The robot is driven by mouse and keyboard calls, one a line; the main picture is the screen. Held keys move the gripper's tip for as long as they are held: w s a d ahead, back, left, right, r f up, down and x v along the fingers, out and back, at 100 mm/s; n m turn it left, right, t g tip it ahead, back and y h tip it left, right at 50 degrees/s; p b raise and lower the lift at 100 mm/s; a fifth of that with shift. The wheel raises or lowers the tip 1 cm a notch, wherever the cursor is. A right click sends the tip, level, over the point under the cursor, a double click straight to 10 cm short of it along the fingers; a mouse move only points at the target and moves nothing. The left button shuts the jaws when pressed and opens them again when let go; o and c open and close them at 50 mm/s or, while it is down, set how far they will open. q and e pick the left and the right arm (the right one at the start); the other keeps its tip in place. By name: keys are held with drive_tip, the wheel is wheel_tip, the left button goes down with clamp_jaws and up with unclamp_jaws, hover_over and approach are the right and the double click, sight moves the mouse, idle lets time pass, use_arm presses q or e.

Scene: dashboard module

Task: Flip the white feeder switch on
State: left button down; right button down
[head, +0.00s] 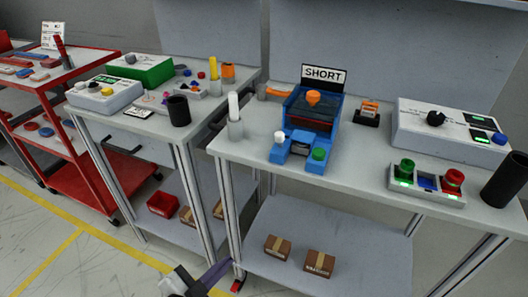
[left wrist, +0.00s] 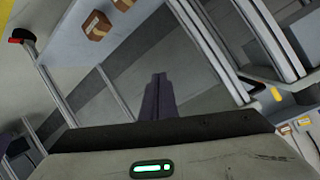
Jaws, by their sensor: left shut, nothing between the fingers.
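A blue device (head: 308,108) with an orange knob on top stands on the right-hand bench under a SHORT sign. It has a white knob (head: 279,137) at its front left and a green knob (head: 319,154) at its front right. Left of it, a white upright stick (head: 234,106) stands in a grey base. I cannot tell which white part is the feeder switch, or its state. My left gripper (head: 226,264) is low at the bottom edge, below the bench top and away from the device. Its dark fingers (left wrist: 159,76) are together and empty in the left wrist view.
The right-hand bench (head: 365,152) also holds a box with red and green buttons (head: 428,184), a white control box (head: 450,130) and a black cup (head: 507,180). Cardboard boxes (head: 320,263) lie on its lower shelf. A second bench stands left, past a narrow gap.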

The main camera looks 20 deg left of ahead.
use_arm(q)
drive_tip(key=w+a+r+m+t+h+b, duration=0.1)
drive_tip(key=r+m+h, duration=0.3)
drive_tip(key=r+m, duration=0.5)
drive_tip(key=w+a+r+m+t+h+b, duration=0.1)
drive_tip(key=w+r+m+t+h, duration=0.3)
drive_tip(key=r+m, duration=0.5)
drive_tip(key=shift+w+a+r+m+h, duration=0.35)
drive_tip(key=shift+r+h, duration=0.25)
drive_tip(key=shift+r, duration=0.2)
use_arm(e)
drive_tip(key=shift+w+a+f, duration=0.3)
drive_tip(key=shift+w+f, duration=0.1)
drive_tip(key=shift+w, duration=0.25)
use_arm(q)
drive_tip(key=shift+w+t, duration=0.1)
drive_tip(key=shift+t, duration=0.2)
use_arm(e)
drive_tip(key=shift+s, duration=0.1)
use_arm(q)
drive_tip(key=p, duration=0.2)
approach(276, 140)
drive_tip(key=x, duration=0.5)
drive_tip(key=shift+w+d+r+y, duration=0.25)
drive_tip(key=shift+w+d+y, duration=0.05)
drive_tip(key=shift+w, duration=0.35)
use_arm(e)
drive_tip(key=shift+s+r, duration=0.15)
drive_tip(key=shift+r, duration=0.3)
